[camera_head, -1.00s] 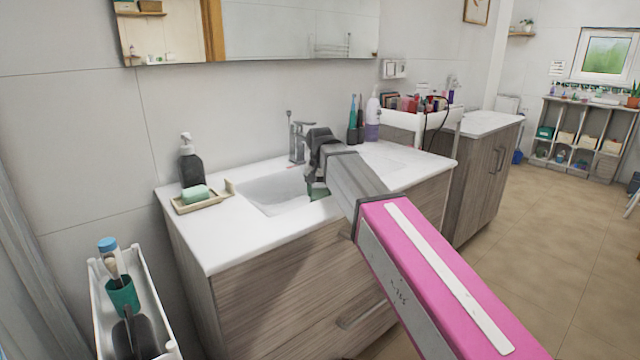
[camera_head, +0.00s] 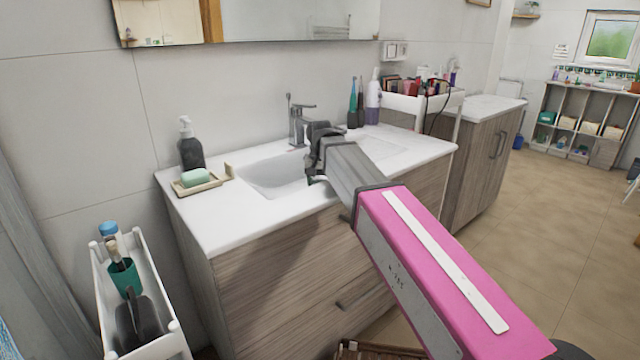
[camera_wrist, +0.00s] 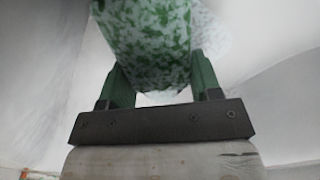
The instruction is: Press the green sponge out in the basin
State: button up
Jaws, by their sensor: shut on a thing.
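The green sponge (camera_wrist: 150,35), mottled green and white, is held between the two fingers of my gripper (camera_wrist: 160,80) in the wrist view. My gripper is shut on it. In the head view my gripper (camera_head: 316,178) is at the right part of the white basin (camera_head: 265,178), near the front rim and below the faucet. The arm hides the sponge there. Whether the sponge touches the basin cannot be told.
A grey faucet (camera_head: 297,125) stands close behind my gripper. On the counter's left are a pale green block (camera_head: 196,177) on a soap dish (camera_head: 212,184) and a dark pump bottle (camera_head: 190,147). Bottles (camera_head: 373,100) stand at the right back. A white caddy (camera_head: 165,300) is at lower left.

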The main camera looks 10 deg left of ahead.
jog(key=shift+f, duration=0.65)
dwell(1.7)
jog(key=shift+r, duration=0.15)
dwell(3.7)
notch_tip(320, 180, up, 15)
dwell(1.3)
